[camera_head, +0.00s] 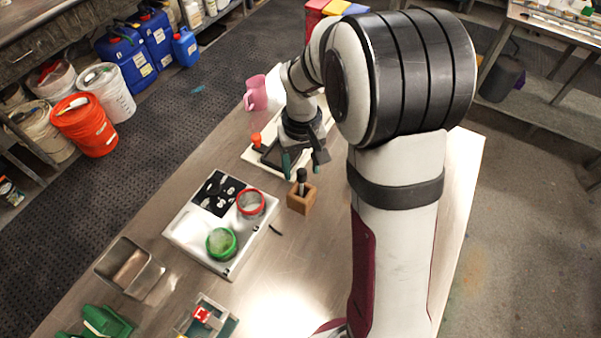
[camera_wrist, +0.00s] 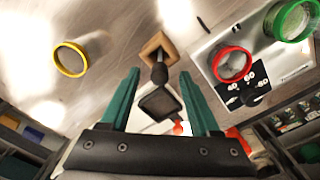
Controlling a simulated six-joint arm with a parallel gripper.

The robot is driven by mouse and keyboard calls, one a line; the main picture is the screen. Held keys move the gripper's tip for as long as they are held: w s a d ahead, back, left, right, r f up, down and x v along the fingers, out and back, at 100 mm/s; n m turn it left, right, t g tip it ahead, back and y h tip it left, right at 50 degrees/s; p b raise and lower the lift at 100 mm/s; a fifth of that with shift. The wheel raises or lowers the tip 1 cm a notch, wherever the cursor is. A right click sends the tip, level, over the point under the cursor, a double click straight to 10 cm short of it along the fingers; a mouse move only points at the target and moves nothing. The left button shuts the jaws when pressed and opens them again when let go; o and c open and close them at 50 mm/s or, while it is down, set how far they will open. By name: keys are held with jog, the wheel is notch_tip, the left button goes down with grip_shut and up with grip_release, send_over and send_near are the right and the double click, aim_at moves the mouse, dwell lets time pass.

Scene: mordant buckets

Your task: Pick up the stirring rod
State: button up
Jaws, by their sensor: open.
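A wooden block (camera_head: 301,200) stands on the table with a dark upright handle (camera_head: 301,180) in it, which looks like the stirring rod. My gripper (camera_head: 303,166) is open and empty, just behind and above the handle in the head view. In the wrist view the handle lies between the two green fingertips of my gripper (camera_wrist: 159,72), with space on both sides. The rod's lower part is hidden in the block.
A white tray (camera_head: 252,155) with an orange-topped item (camera_head: 256,140) lies beyond the block. A white board (camera_head: 187,233) with a red-rimmed jar (camera_head: 250,201) and a green-rimmed jar (camera_head: 221,243) is at left. A thin dark stick (camera_head: 275,230) lies near it. A yellow-rimmed jar (camera_wrist: 70,59) shows at left.

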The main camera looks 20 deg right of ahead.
notch_tip(320, 180, down, 2)
grip_shut()
dwell(0.3)
jog(key=r, duration=0.9)
jog(key=shift+a+r, duration=0.4)
jog(key=s+a+r+n, duration=0.1)
jog(key=s+a, duration=0.3)
jog(key=a, duration=0.5)
jog(key=s+a+r+n, duration=0.2)
jog(key=s+a+n, duration=0.1)
jog(key=a, duration=0.7)
jog(key=shift+s+r+n, duration=0.15)
jog(key=shift+s+n, duration=0.15)
jog(key=shift+s, duration=0.45)
